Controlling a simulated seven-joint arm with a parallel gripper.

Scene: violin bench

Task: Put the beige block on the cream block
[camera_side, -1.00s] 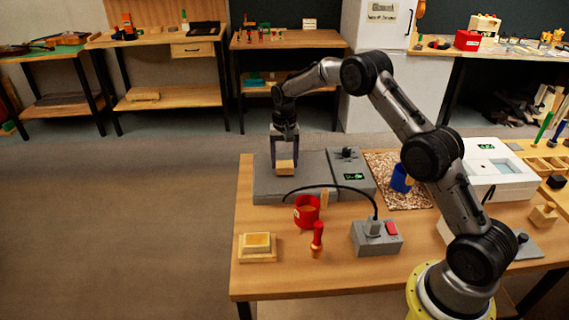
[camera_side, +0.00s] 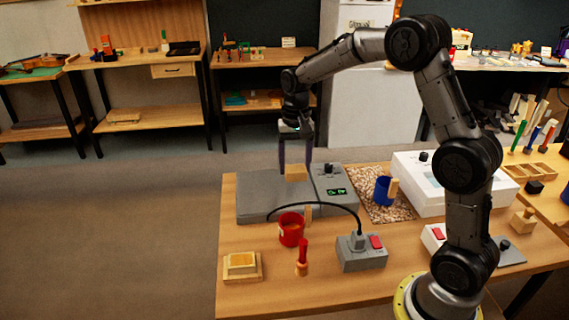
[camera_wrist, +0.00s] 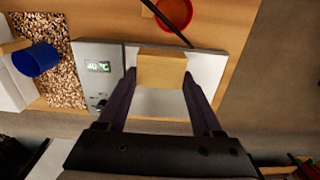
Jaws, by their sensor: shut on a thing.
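My gripper (camera_side: 296,168) is shut on the beige block (camera_side: 296,172), with a dark finger on each side. The block is over the grey heating plate's right part; I cannot tell how large the gap below is. In the wrist view the block (camera_wrist: 161,70) sits between the fingertips, with the pale plate (camera_wrist: 160,101) behind it. A pale stepped block (camera_side: 242,266), seemingly the cream block, lies at the table's front left corner in the side view. It has a yellowish top. It is out of sight in the wrist view.
A black cable (camera_side: 345,207) arches from the grey switch box (camera_side: 361,253) across the plate's front. A blue cup (camera_side: 382,190) stands right. Bare table surrounds the stepped block.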

